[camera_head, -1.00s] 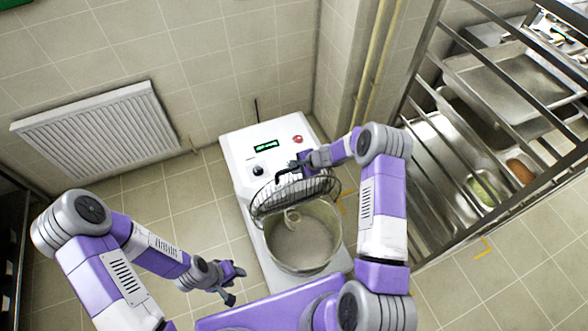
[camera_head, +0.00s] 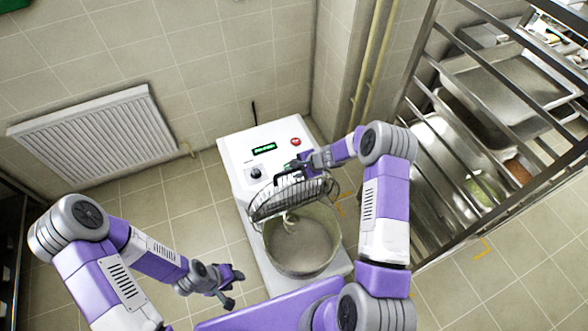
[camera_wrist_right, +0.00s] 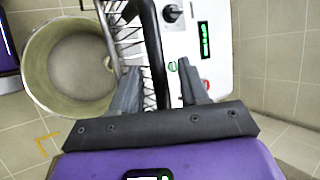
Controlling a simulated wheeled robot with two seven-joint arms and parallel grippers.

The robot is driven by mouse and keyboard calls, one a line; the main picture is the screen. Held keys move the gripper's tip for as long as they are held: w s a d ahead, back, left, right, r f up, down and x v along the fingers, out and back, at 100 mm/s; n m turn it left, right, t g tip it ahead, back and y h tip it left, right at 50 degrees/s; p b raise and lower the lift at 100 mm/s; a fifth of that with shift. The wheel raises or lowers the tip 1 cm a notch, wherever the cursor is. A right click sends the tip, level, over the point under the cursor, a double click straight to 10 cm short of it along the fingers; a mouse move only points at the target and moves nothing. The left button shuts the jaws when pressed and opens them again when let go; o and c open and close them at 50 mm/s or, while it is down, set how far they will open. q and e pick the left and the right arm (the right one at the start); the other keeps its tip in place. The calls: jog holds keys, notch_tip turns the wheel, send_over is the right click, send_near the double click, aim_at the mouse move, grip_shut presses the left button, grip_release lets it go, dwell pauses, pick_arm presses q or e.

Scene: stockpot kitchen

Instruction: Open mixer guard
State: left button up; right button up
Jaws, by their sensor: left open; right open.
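The mixer guard (camera_head: 268,201) is a dark wire cage, tilted up at the back of the metal mixing bowl (camera_head: 302,268). The bowl's open top and the pale mixing tool show below it. My right gripper (camera_head: 296,165) is open at the guard's upper edge, beside the control panel. In the right wrist view, a dark bar of the guard (camera_wrist_right: 152,45) runs between the open fingers; I cannot tell whether they touch it. The bowl (camera_wrist_right: 38,75) shows at left there. My left gripper (camera_head: 234,289) is open and empty, left of the mixer.
The white mixer body (camera_head: 235,155) carries a green display, a black knob and a red button. A metal rack (camera_head: 415,75) with trays stands at right. A radiator (camera_head: 95,135) is on the left wall. Tiled floor is clear between the radiator and mixer.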

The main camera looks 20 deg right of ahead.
jog(key=v, duration=0.5)
jog(key=shift+s+d+r, duration=0.2)
jog(key=shift+r, duration=0.05)
jog(key=s+a+f+n+g+b, duration=0.1)
jog(key=s+a+f+n+b, duration=0.3)
jog(key=s+f, duration=0.3)
jog(key=s+a+f+n+g+b, duration=0.2)
jog(key=s+a+f+n+b, duration=0.2)
jog(key=s+f, duration=0.3)
jog(key=s+a+f+n+g+b, duration=0.2)
jog(key=s+a+f+n+b, duration=0.3)
jog(key=s, duration=0.9)
notch_tip(320, 180, down, 3)
jog(key=shift+a+r+h+b, duration=0.1)
jog(key=shift+a+h+b, duration=0.3)
jog(key=shift+a+b, duration=0.35)
